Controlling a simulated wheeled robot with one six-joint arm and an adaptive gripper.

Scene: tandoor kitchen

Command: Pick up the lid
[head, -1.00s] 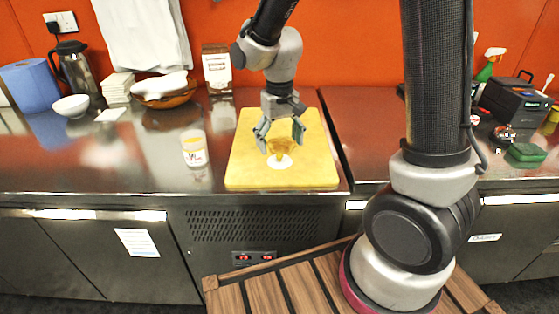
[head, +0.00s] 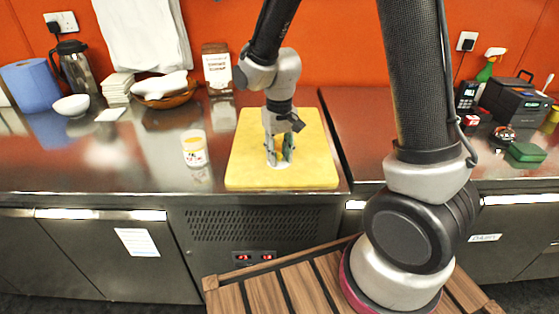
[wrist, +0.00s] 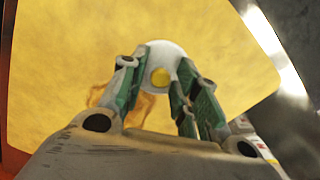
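The lid (wrist: 163,75) is a round white disc with a yellow knob in its middle. It lies flat on the yellow cutting board (head: 315,172). In the head view its white edge (head: 279,166) shows below the fingers. My gripper (head: 279,158) points down over the lid. In the wrist view my gripper (wrist: 163,62) has its green-padded fingers apart, one on each side of the knob, with a gap visible around the knob. I cannot tell whether the fingertips touch the lid. A small pale jar (head: 194,148) stands left of the board.
A brownish patch (wrist: 148,110) shows beside the left finger in the wrist view; its nature is unclear. A bowl (head: 71,106), flask (head: 74,68), brown bowl (head: 165,96) and carton (head: 217,68) stand at the back left. The counter right of the board is clear nearby.

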